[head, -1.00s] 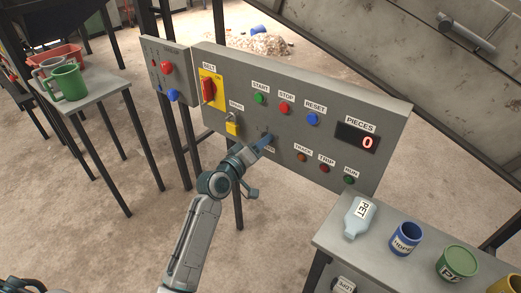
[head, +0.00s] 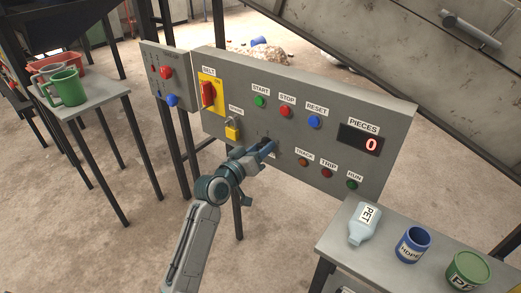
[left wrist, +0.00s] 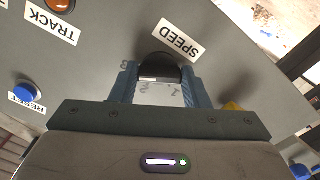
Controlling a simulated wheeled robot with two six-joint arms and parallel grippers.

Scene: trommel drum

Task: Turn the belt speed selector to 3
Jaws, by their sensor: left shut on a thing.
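The belt speed selector is a dark round knob (left wrist: 158,68) beside the SPEED label (left wrist: 174,40) in the left wrist view, where the panel appears upside down. My left gripper (left wrist: 160,82) is shut on this knob, with one blue finger on each side. Small scale marks show near the fingers, one of them like a 3; the knob's pointer cannot be made out. In the head view my left gripper (head: 268,147) reaches the lower middle of the grey control panel (head: 225,75) and hides the knob. My right gripper is not in view.
The panel also bears a red BELT switch (head: 208,94), a yellow padlock (head: 232,131), START, STOP and RESET buttons, and TRACK, TRIP and RUN lamps. The PIECES display (head: 361,141) reads 0. A table (head: 335,240) with a bottle and cups stands at the lower right.

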